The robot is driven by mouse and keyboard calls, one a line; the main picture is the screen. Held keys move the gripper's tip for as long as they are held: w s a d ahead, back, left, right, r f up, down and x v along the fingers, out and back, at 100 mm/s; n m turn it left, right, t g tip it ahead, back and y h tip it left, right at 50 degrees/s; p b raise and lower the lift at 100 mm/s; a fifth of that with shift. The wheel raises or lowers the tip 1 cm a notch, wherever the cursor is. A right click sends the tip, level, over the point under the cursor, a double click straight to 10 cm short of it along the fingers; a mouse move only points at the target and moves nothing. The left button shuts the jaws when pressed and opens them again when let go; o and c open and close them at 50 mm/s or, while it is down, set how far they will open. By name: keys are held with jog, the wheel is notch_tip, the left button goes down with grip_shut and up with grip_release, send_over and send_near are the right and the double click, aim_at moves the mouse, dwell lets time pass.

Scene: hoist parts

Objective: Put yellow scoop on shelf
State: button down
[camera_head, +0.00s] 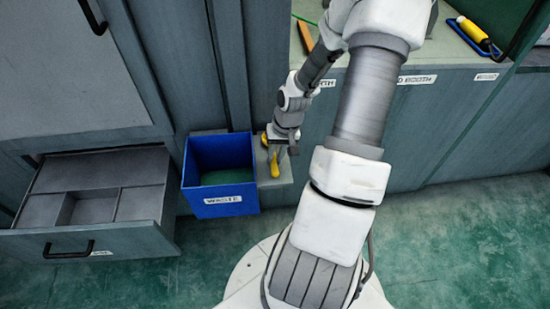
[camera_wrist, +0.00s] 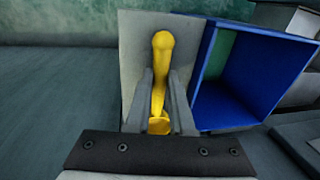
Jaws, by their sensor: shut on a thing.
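The yellow scoop (camera_head: 274,165) is between the fingers of my gripper (camera_head: 276,149), which is shut on it. In the wrist view the scoop (camera_wrist: 161,60) lies lengthwise between the two grey fingers (camera_wrist: 162,95), its rounded end pointing away from the palm. The small grey shelf (camera_head: 284,176) is directly below the scoop, to the right of the blue bin. In the wrist view the pale shelf surface (camera_wrist: 134,62) shows behind the scoop. I cannot tell whether the scoop touches it. Part of the scoop is hidden by my gripper in the head view.
The open blue bin (camera_head: 229,209) with a label stands right beside the shelf. A compartmented drawer (camera_head: 93,243) is pulled out at the left. A counter (camera_head: 432,53) behind my arm holds a yellow bottle (camera_head: 473,30) and an orange-brown item (camera_head: 305,37). Green floor is clear at the right.

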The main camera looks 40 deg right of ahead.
jog(key=shift+f, duration=0.1)
jog(key=c, duration=0.8)
grip_release()
jog(key=r+p, duration=0.2)
jog(key=r, duration=0.2)
jog(key=s+d+r+p, duration=0.1)
jog(key=r, duration=0.3)
jog(key=r+p, duration=0.2)
jog(key=r, duration=0.2)
jog(key=shift+s+d+r+p, duration=0.1)
jog(key=shift+s+d+p, duration=0.2)
jog(key=shift+d, duration=0.1)
